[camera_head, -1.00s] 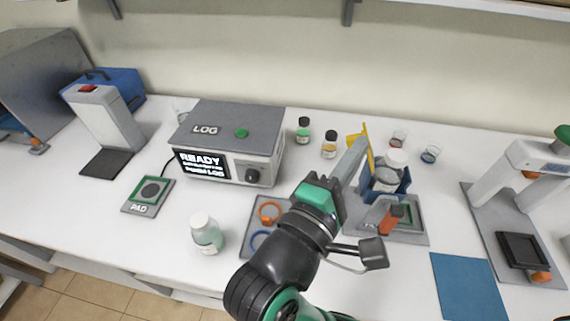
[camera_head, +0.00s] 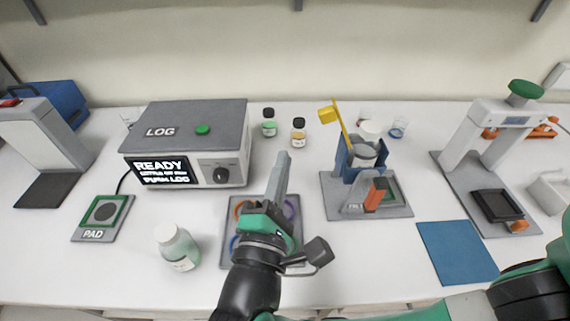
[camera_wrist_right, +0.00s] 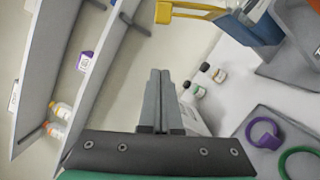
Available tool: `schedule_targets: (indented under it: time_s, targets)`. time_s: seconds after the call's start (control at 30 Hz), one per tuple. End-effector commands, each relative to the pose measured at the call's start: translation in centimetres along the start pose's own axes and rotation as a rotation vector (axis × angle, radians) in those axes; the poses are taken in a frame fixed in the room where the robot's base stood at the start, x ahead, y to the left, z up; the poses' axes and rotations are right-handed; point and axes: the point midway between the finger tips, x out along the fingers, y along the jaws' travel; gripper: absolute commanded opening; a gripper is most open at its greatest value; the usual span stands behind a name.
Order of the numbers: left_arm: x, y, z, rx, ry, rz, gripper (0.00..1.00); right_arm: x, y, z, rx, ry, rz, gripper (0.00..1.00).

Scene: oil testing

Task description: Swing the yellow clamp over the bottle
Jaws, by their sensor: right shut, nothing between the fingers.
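The yellow clamp (camera_head: 341,122) stands raised and tilted at the left side of a blue holder (camera_head: 351,164) on a grey base. A white-capped bottle (camera_head: 370,133) sits in the holder, and the clamp is not over its cap. The clamp (camera_wrist_right: 190,11) also shows at the top of the right wrist view, with part of the blue holder (camera_wrist_right: 252,22). My right gripper (camera_head: 283,158) is shut and empty, left of the holder and apart from the clamp. It also shows in the right wrist view (camera_wrist_right: 160,74). My left gripper is not in view.
A grey ring mat (camera_head: 230,208) lies under my right gripper. The LOG box (camera_head: 190,125) and a bottle (camera_head: 177,247) stand to the left. Two small vials (camera_head: 298,132) stand behind. An orange-handled part (camera_head: 375,194) is on the holder's base. A blue mat (camera_head: 458,252) lies right.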

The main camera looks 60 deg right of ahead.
Motion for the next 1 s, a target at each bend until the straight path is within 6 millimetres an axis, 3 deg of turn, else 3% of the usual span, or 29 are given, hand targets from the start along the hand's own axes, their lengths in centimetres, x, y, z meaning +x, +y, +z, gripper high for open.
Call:
schedule_targets:
  time_s: [0.3,0.53,1.0]
  targets:
    - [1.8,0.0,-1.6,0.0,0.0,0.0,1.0,7.0,0.3,0.4,-0.002,-0.005,-0.002,0.0]
    - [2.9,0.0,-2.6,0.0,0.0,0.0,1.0,7.4,0.2,3.5,0.0,-0.001,0.001,0.0]
    - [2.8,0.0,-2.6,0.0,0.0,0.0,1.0,7.4,0.0,3.9,0.002,0.0,0.001,0.0]
